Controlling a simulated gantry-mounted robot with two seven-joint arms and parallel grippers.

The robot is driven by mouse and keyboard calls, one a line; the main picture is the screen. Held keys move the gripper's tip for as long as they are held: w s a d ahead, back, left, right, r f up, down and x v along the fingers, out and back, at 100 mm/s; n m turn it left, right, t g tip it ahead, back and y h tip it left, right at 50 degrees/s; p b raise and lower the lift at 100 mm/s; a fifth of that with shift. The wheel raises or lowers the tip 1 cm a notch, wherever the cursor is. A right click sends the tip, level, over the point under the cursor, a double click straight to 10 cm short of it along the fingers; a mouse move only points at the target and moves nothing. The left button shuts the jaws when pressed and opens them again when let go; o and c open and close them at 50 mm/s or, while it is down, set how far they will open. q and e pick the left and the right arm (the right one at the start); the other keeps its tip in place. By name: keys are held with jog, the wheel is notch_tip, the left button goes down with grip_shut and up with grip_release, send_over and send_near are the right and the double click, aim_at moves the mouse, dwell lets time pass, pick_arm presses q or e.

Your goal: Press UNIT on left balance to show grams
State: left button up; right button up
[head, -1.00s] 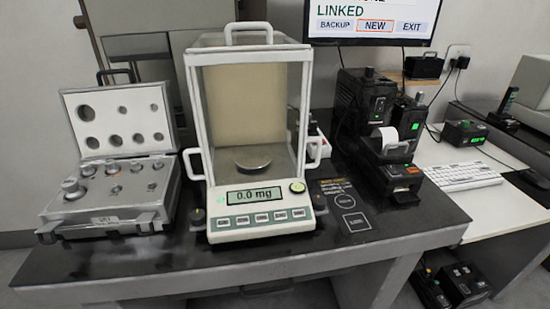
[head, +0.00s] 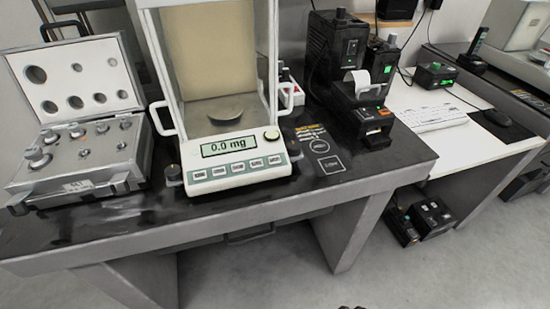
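The left balance (head: 238,182) is a white analytical balance with a glass draft shield on the black-topped table. Its display (head: 229,146) reads 0.0 mg. A row of several small grey buttons (head: 236,166) runs along its front below the display; their labels are too small to read, so I cannot tell which is UNIT. The metal pan (head: 226,115) inside looks empty. Neither gripper can be made out. A small dark shape touches the bottom edge of the head view; I cannot tell what it is.
An open grey case of weights (head: 78,155) stands left of the balance. A black printer (head: 362,108) with paper stands to its right. A white keyboard (head: 430,117) and mouse (head: 497,117) lie on the lower white desk. The table's front strip (head: 230,205) is clear.

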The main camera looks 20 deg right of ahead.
grip_shut()
dwell(1.4)
